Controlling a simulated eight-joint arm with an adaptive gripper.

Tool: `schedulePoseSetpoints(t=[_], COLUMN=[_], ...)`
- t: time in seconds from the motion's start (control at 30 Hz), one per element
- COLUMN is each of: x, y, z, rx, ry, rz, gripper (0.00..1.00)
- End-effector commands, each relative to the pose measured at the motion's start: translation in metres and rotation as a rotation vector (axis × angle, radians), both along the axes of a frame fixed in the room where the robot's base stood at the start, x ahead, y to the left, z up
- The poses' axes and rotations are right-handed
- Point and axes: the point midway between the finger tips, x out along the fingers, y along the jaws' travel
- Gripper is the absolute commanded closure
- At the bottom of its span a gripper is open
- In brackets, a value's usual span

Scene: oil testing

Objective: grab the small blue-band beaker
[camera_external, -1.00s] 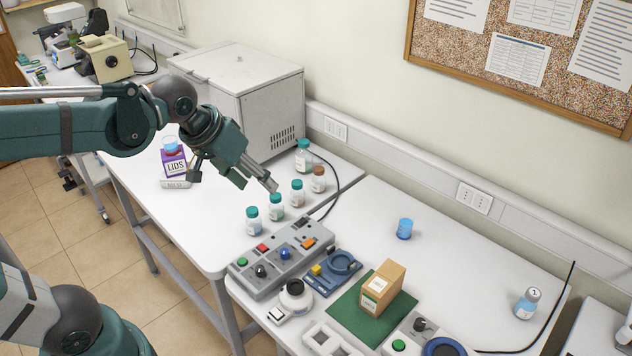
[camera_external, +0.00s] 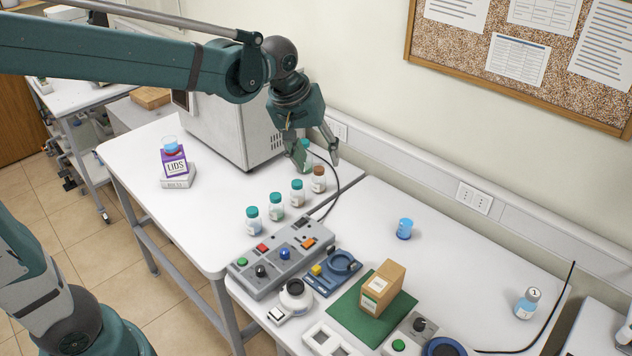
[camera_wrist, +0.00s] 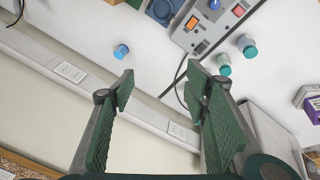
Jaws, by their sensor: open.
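A small blue beaker (camera_external: 405,229) stands alone on the right-hand white table, behind the cardboard box. It also shows in the wrist view (camera_wrist: 121,51), up and left of the gap between my fingers. Another small clear vessel with a blue band (camera_external: 170,145) sits on the purple LIDS box at the left. My gripper (camera_external: 319,156) is open and empty, pointing down in front of the wall near the back bottles. It is left of and higher than the lone blue beaker. In the wrist view my gripper (camera_wrist: 161,84) has its fingers wide apart.
Several capped bottles (camera_external: 276,207) stand below my gripper. A control box (camera_external: 278,262), a blue-ringed device (camera_external: 334,272) and a cardboard box (camera_external: 380,287) on a green mat (camera_external: 346,318) lie toward the front. A grey oven (camera_external: 232,126) is at left. The table around the lone beaker is clear.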

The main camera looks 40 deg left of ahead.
Motion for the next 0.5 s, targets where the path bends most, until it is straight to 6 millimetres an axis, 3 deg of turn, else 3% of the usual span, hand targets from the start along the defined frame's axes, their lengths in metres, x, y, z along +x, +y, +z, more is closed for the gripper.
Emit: schedulePoseSetpoints(t=[0.5], x=[0.087], y=[-0.029], z=[-0.033], rx=[-0.057], ry=[0.096], rz=[0.179], gripper=[0.54])
